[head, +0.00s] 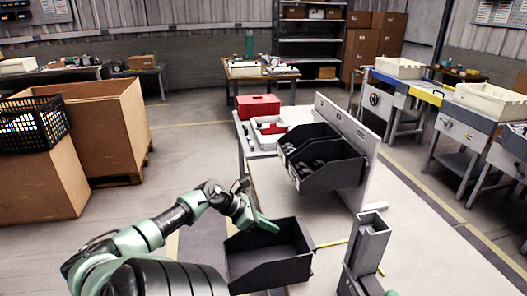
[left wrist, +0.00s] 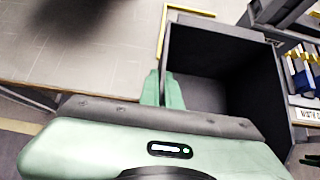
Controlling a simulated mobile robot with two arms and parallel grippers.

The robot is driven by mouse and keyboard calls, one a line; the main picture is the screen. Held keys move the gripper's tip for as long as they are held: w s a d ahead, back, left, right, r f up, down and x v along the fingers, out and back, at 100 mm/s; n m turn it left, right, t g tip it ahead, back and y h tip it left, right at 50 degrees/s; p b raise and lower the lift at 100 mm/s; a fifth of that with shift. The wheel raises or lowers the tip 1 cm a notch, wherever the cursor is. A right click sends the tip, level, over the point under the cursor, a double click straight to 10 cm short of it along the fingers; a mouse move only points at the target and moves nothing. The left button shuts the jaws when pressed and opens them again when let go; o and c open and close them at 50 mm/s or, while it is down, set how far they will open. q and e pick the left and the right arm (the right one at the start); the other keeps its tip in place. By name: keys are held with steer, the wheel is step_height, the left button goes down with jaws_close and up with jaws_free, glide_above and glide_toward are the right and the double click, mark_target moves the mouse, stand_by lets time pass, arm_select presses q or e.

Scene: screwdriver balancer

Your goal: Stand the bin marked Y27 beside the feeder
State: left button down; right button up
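A dark grey open bin (head: 270,262) is at the front of the workbench; it fills the middle right of the left wrist view (left wrist: 235,75). I can read no Y27 mark on it. My left gripper (head: 264,222) is at the bin's far-left wall. In the left wrist view its green fingers (left wrist: 163,90) lie either side of that wall, close against it. I cannot tell whether the bin rests on the bench. A grey upright channel (head: 368,240), possibly the feeder, stands right of the bin.
Yellow corner lines (head: 332,244) mark the bench between bin and channel. Two dark bins with parts (head: 335,172) hang on a panel behind. A red box (head: 258,106) and white tray (head: 262,140) sit at the bench's far end. Bare bench lies right of the channel.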

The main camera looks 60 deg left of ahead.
mark_target(294, 228)
arm_select(q)
steer(key=shift+w+d+f+b, duration=0.15)
steer(key=shift+w+d+b, duration=0.1)
steer(key=shift+w, duration=0.2)
steer(key=shift+w+d+f+b, duration=0.1)
steer(key=shift+w+b, duration=0.1)
steer(key=shift+w, duration=0.25)
steer(key=w+b, duration=0.1)
steer(key=w+d+b, duration=0.1)
steer(key=w, duration=0.1)
steer(key=w+f+b, duration=0.1)
steer(key=shift+w+d, duration=0.25)
steer(key=shift+w, duration=0.1)
steer(key=w+d+f+b, duration=0.1)
steer(key=w+d+b, duration=0.1)
steer(key=w+b, duration=0.3)
steer(key=w+d+f+b, duration=0.2)
steer(key=w+b, duration=0.3)
steer(key=w, duration=0.5)
steer(key=shift+d+f, duration=0.2)
steer(key=shift+d, duration=0.3)
steer(key=shift+w+f, duration=0.1)
steer(key=shift+f, duration=0.1)
steer(key=c, duration=1.6)
jaws_free()
